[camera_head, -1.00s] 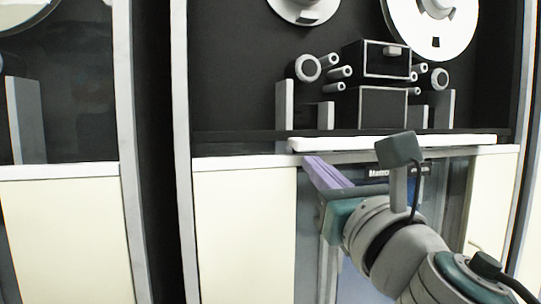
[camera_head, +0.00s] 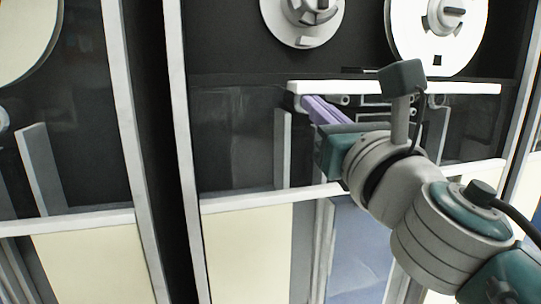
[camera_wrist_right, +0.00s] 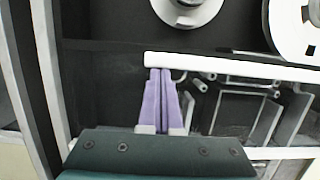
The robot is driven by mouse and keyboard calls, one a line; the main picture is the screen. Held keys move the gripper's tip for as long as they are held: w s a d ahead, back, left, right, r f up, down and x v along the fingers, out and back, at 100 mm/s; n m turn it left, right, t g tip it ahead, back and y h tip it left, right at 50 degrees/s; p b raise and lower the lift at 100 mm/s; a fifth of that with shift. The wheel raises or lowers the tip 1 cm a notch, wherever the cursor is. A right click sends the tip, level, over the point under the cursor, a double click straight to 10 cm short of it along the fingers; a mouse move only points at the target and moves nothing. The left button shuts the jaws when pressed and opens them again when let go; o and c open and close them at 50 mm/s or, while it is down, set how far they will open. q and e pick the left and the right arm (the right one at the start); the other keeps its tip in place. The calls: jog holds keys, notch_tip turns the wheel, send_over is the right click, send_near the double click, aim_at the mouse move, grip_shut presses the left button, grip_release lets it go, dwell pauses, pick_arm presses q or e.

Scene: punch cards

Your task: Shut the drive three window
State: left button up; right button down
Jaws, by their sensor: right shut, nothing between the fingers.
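The drive three window is a dark, see-through pane (camera_head: 235,135) with a long white handle bar (camera_head: 420,88) along its top edge. The bar is level, below the tape reels and well above the white sill. It also shows in the right wrist view (camera_wrist_right: 220,66). My right gripper (camera_head: 308,101) has lilac fingers, closed together and empty. In the right wrist view the fingertips (camera_wrist_right: 160,72) are right under the bar's left end and seem to touch its underside. My left gripper is in neither view.
Two white reels, left (camera_head: 302,38) and right (camera_head: 412,45), sit above the bar. The white sill (camera_head: 245,201) runs below the pane. A pale upright frame post (camera_head: 182,130) stands left, with a neighbouring cabinet (camera_head: 85,130) beyond it.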

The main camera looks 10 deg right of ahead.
notch_tip(320, 180, up, 29)
jog(key=p, duration=2.6)
